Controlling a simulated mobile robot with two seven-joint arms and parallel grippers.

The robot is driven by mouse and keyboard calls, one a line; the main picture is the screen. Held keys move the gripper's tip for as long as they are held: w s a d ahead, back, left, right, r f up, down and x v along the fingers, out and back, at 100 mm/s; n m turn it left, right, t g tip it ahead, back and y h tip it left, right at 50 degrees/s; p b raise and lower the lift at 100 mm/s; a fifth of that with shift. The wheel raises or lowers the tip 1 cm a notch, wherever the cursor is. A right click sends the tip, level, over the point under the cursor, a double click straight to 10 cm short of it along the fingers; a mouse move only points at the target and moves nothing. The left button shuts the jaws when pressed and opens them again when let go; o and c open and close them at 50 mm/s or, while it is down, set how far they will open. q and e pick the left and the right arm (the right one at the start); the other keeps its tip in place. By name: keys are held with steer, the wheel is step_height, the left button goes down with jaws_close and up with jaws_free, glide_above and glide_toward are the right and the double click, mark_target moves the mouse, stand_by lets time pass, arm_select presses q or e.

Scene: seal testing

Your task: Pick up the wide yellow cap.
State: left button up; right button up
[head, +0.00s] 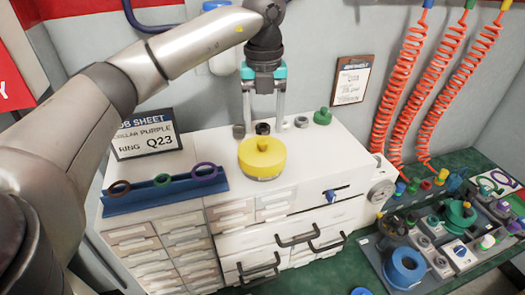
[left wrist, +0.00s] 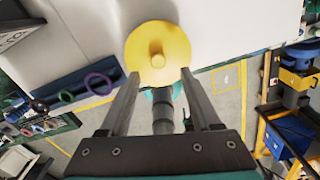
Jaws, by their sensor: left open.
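The wide yellow cap (head: 262,160) is a round disc with a small raised knob. It sits on the white top of the drawer cabinet. My left gripper (head: 263,122) points down, open and empty, just behind the cap in the head view. In the left wrist view the cap (left wrist: 157,55) lies just ahead of the open fingertips (left wrist: 160,74), roughly centred between them. I cannot tell the exact height gap; no contact shows. My right gripper is not in view.
Small dark and grey caps (head: 262,128) and a green knobbed cap (head: 323,117) stand behind the yellow cap. A blue rack (head: 166,192) with coloured rings is at left. A crowded fixture board (head: 440,243) is at right. The cabinet top right of the cap is clear.

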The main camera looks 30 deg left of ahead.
mark_target(262, 143)
arm_select(q)
steer(key=f, duration=0.4)
steer(key=shift+a+f, duration=0.2)
jaws_close()
stand_by(0.3)
